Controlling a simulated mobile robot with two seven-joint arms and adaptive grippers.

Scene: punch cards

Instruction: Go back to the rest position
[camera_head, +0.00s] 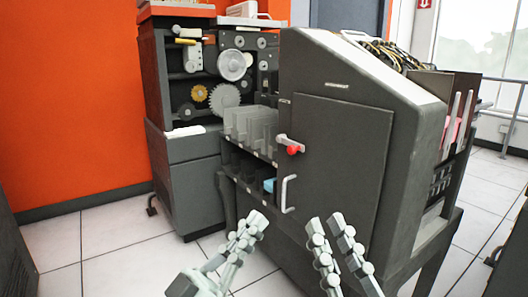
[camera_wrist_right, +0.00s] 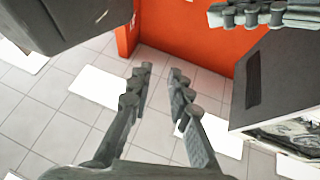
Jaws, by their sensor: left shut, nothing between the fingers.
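In the head view my left gripper (camera_head: 249,226) is at the lower middle, its segmented grey fingers close together and nothing between them. My right gripper (camera_head: 327,222) is to its right, with its two fingers apart and empty. In the right wrist view my right gripper (camera_wrist_right: 160,72) shows the gap between its fingers, with only tiled floor behind it. My left gripper also shows at the top right of that view (camera_wrist_right: 250,13). Both grippers appear in front of the large dark grey machine (camera_head: 335,140) in the head view.
The machine has a door handle (camera_head: 287,194), a red knob (camera_head: 293,150) and card slots (camera_head: 252,127). A second machine with gears (camera_head: 190,170) stands behind it on the left. An orange wall (camera_head: 70,100) is at the back. Tiled floor (camera_head: 110,240) is clear at the left.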

